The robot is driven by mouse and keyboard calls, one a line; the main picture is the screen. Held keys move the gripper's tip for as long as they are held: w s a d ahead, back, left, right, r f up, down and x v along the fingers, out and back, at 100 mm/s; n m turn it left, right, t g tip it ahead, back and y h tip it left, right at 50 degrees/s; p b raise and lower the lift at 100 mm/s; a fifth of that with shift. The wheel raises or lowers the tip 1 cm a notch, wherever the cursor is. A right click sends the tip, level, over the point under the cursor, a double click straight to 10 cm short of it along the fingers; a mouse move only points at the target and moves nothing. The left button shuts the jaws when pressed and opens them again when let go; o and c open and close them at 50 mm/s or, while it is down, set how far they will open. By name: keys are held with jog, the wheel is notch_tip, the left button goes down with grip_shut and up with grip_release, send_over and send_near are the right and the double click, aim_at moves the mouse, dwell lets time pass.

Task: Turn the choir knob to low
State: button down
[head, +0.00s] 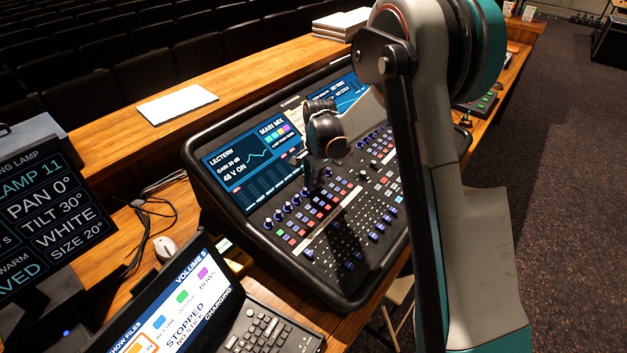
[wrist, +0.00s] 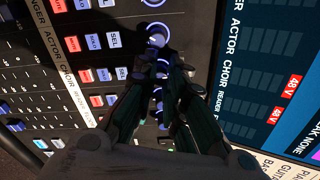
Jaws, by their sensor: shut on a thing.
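The mixing desk (head: 335,285) stands on the wooden counter. Its blue knobs run in a row below the tilted screen. My gripper (head: 311,189) reaches down onto that row from above. In the wrist view its dark fingers (wrist: 160,72) are shut around the choir knob (wrist: 162,66), in line with the CHOIR label (wrist: 77,78). The fingers cover most of this knob, so its pointer and setting cannot be read. The actor knob (wrist: 157,36) is just above it in that view, clear of the fingers.
Rows of red, blue and white buttons (wrist: 85,76) lie beside the knobs. The desk screen (head: 240,165) rises behind them. A laptop (head: 185,300) and a lamp display (head: 50,215) stand at left. White paper (head: 177,104) lies on the ledge.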

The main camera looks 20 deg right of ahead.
jog(key=n+b, duration=0.1)
jog(key=n, duration=0.7)
jog(key=shift+d+n+b, duration=0.1)
jog(key=shift+n+b, duration=0.2)
jog(key=shift+b, duration=0.05)
dwell(0.4)
jog(key=c, duration=1.9)
grip_release()
jog(key=r, duration=0.4)
jog(key=s+r, duration=0.1)
jog(key=r, duration=0.7)
jog(key=shift+s+d, duration=0.35)
jog(key=shift+d, duration=0.05)
